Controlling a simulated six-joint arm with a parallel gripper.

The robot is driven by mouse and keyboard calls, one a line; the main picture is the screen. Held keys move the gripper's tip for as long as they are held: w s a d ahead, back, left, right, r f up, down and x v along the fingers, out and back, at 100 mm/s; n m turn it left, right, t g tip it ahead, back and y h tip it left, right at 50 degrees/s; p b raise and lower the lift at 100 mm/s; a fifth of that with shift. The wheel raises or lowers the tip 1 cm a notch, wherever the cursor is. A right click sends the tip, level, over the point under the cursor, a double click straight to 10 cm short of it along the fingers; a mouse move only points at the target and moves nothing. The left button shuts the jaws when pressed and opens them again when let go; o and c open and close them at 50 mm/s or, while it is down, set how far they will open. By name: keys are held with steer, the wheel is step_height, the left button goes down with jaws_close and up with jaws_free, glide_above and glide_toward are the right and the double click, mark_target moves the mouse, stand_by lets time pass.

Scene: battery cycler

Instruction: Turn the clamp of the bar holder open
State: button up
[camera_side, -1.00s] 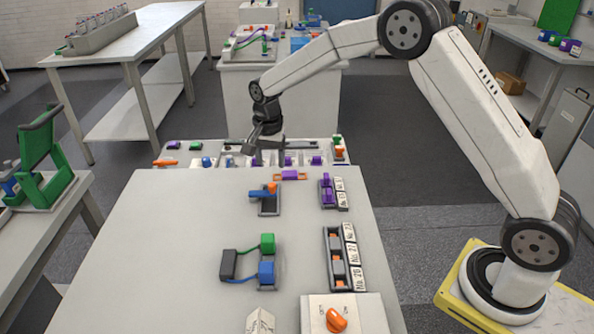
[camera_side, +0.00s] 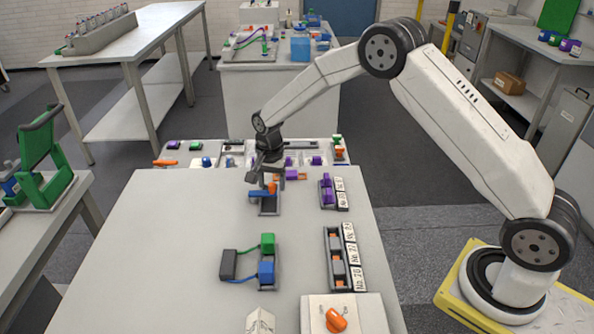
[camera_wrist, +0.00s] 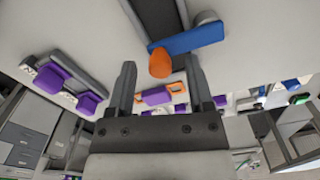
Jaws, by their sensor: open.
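The bar holder is a grey channel-shaped piece (camera_side: 269,207) on the near white table, and it also shows at the top of the wrist view (camera_wrist: 150,12). A blue bar-like clamp (camera_side: 258,194) with an orange knob at one end lies across it. In the wrist view, the blue part (camera_wrist: 190,38) slants over the holder and the orange knob (camera_wrist: 160,64) shows between my fingertips. My gripper (camera_side: 263,181) is open, pointing down just above the holder and the clamp. I cannot tell whether a finger touches the knob.
A purple block in an orange frame (camera_wrist: 157,96) lies just behind the holder. Purple blocks on a rack (camera_side: 326,192) stand to the right. A grey, green and blue wired set (camera_side: 266,270) sits nearer, left of a slotted rack (camera_side: 335,262). The table's left part is clear.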

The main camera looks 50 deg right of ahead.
steer(key=shift+f, duration=0.2)
jaws_close()
